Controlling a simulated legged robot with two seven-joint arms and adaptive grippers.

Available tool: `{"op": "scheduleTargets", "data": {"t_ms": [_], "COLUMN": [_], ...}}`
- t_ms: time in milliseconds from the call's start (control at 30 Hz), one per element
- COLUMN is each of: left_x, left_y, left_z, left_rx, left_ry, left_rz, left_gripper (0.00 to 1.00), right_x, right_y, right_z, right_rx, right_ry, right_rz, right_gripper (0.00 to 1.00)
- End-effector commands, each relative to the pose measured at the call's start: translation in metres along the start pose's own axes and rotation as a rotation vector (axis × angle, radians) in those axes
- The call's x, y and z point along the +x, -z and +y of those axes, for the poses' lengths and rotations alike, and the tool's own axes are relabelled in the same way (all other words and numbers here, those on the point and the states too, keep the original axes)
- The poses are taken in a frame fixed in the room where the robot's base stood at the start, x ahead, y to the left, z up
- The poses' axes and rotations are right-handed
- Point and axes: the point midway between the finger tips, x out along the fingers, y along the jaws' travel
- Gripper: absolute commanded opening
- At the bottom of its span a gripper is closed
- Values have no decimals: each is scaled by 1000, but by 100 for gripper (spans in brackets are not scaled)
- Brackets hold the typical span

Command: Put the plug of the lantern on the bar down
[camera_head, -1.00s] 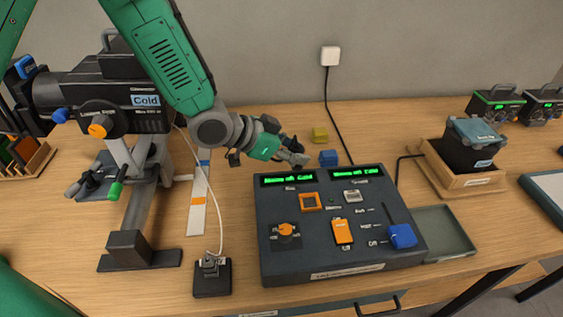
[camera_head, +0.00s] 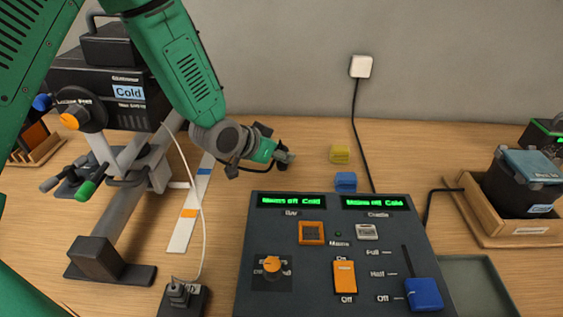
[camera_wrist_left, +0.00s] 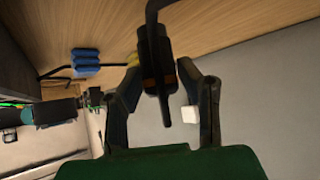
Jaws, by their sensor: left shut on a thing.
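The lantern (camera_head: 115,85), a black box labelled "Cold" with an orange knob, is mounted on a grey stand at the left. My left gripper (camera_head: 283,157) is above the table behind the console, left of the small blocks. In the left wrist view its fingers (camera_wrist_left: 160,75) are shut on a black plug (camera_wrist_left: 155,50) with orange-brown bands. A dark cable leaves the plug at the top of that view. In the head view the plug is small and mostly hidden by the gripper. My right gripper is not in view.
The console (camera_head: 330,238) has a blue fader (camera_head: 423,294), an orange switch (camera_head: 344,277) and green displays. A yellow block (camera_head: 340,154) and blue block (camera_head: 345,182) lie behind it. A white wall box (camera_head: 361,66) has a black cable. A socket block (camera_head: 182,298) stands front left.

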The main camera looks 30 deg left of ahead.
Motion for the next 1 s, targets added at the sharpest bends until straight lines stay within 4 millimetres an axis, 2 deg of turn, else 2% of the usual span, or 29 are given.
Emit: {"op": "scheduleTargets", "data": {"t_ms": [100,200,567,600,667,1000], "left_x": [13,17,20,20,20,18], "left_y": [-14,-21,-26,-26,-25,-22], "left_z": [3,2,-2,-1,0,2], "left_rx": [4,3,0,0,1,4], "left_ry": [-2,-2,-4,-4,-3,-2], "left_rz": [-3,1,3,2,2,2], "left_gripper": [0,0,0,34,52,52], "right_x": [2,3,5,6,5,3], "right_y": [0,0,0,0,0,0], "right_z": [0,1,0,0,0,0], "right_rx": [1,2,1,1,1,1], "right_ry": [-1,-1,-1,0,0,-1], "right_rz": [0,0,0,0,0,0], "right_gripper": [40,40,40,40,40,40]}}
